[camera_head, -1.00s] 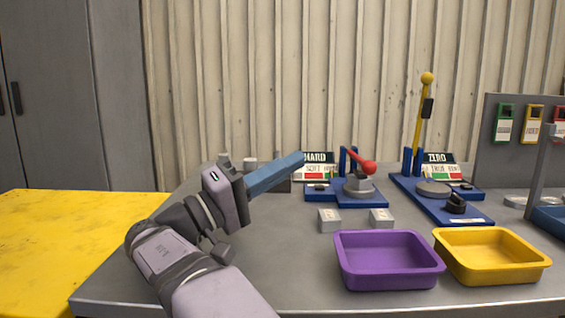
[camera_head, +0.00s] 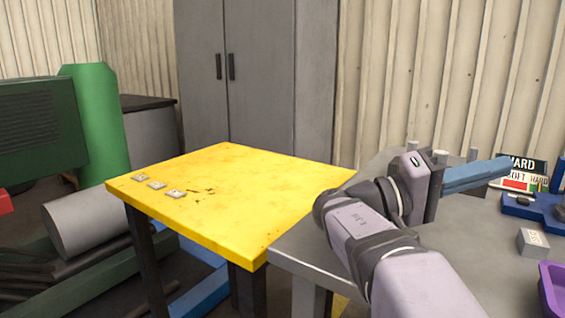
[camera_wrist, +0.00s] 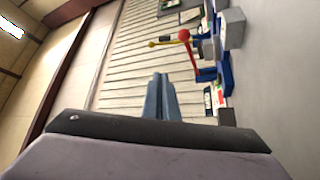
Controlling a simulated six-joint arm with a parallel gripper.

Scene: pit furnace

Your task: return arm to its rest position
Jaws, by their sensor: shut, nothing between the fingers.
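My gripper (camera_head: 507,168) is at the right in the head view, above the grey bench (camera_head: 440,228). Its long blue fingers point to the right and slightly up. They are shut together and empty, and they also show in the wrist view (camera_wrist: 161,80). My arm reaches up from the lower right corner in the head view. In the wrist view, a red-knobbed lever (camera_wrist: 190,55) on a blue base stands beyond the fingers, apart from them.
A yellow table (camera_head: 250,195) with several small pale tags stands left of the bench. Grey cabinets (camera_head: 265,80) are behind. A "HARD" sign (camera_head: 525,165), a grey block (camera_head: 533,242) and the purple tray's edge (camera_head: 548,295) are at the right. A green cylinder (camera_head: 92,115) is far left.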

